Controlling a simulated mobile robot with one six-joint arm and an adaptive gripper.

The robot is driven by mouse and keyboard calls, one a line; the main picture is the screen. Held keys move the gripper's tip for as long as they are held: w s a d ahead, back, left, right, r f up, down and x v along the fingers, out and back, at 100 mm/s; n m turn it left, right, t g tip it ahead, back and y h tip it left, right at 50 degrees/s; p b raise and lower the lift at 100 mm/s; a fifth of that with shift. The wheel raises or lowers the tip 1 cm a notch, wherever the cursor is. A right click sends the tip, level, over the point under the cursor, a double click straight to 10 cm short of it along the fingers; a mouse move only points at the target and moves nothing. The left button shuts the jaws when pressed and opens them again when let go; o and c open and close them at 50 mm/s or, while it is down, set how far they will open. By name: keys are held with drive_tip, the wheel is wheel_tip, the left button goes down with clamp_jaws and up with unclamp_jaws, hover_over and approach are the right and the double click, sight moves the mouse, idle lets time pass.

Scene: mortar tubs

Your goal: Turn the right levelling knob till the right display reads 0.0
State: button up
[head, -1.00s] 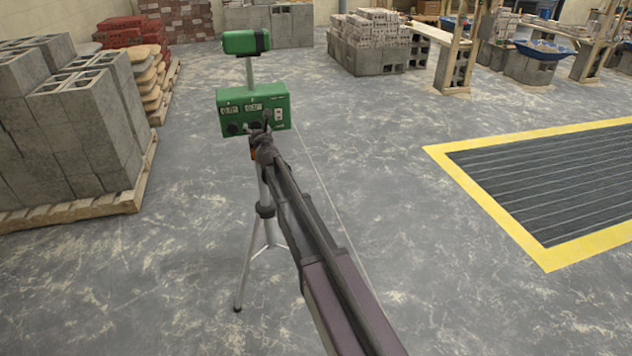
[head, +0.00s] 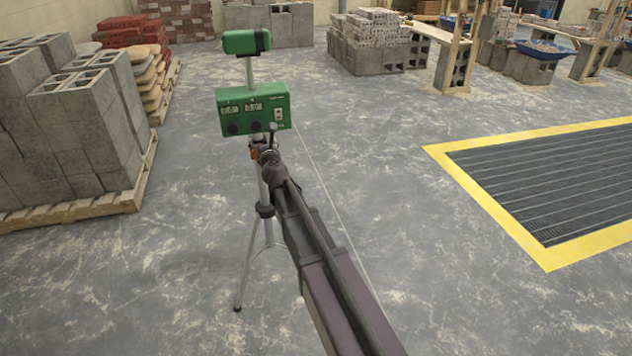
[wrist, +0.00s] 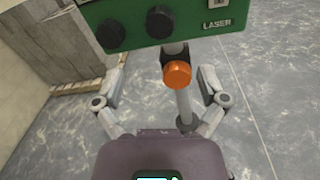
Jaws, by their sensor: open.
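The green levelling box (head: 273,101) stands on a tripod. Its front carries a left display (head: 230,110) and a right display (head: 254,106); their digits are too small to read surely. Below them are the black left knob (head: 232,129) and the black right knob (head: 256,127). In the wrist view, the left knob (wrist: 110,34) and right knob (wrist: 160,22) show at the top. My gripper (wrist: 163,68) is open and empty, with its fingers spread below the box, apart from both knobs. In the head view my gripper (head: 264,143) is just below the box front.
An orange knob (wrist: 177,74) on the tripod head shows between my fingers. A tripod leg (head: 243,275) stands beside my arm. Concrete blocks (head: 80,120) on a pallet are at left. A yellow-edged floor grate (head: 485,200) is at right. Open floor lies around.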

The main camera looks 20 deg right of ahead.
drive_tip(key=s+d+f+m+g+h+p, duration=0.2)
drive_tip(key=s+d+m, duration=0.4)
drive_tip(key=s+m, duration=0.3)
drive_tip(key=s+d+f+m+g+h+p, duration=0.3)
drive_tip(key=s+d+m+g, duration=0.3)
drive_tip(key=m, duration=0.9)
drive_tip(key=shift+s+g+h+p, duration=0.4)
drive_tip(key=shift+s+g+h, duration=0.45)
drive_tip(key=shift+s, duration=0.95)
drive_tip(key=shift+f, duration=0.1)
drive_tip(key=s+a+f+m+g+y+p, duration=0.1)
drive_tip(key=s+a+m+g+y+p, duration=0.1)
drive_tip(key=s, duration=0.7)
drive_tip(key=s+a+f+m+g+y+p, duration=0.1)
drive_tip(key=s+a+m+g+y, duration=0.3)
drive_tip(key=s+m, duration=0.4)
drive_tip(key=shift+s+a+f+g+p, duration=0.4)
drive_tip(key=shift+s+a+g+p, duration=0.4)
drive_tip(key=shift+g, duration=0.35)
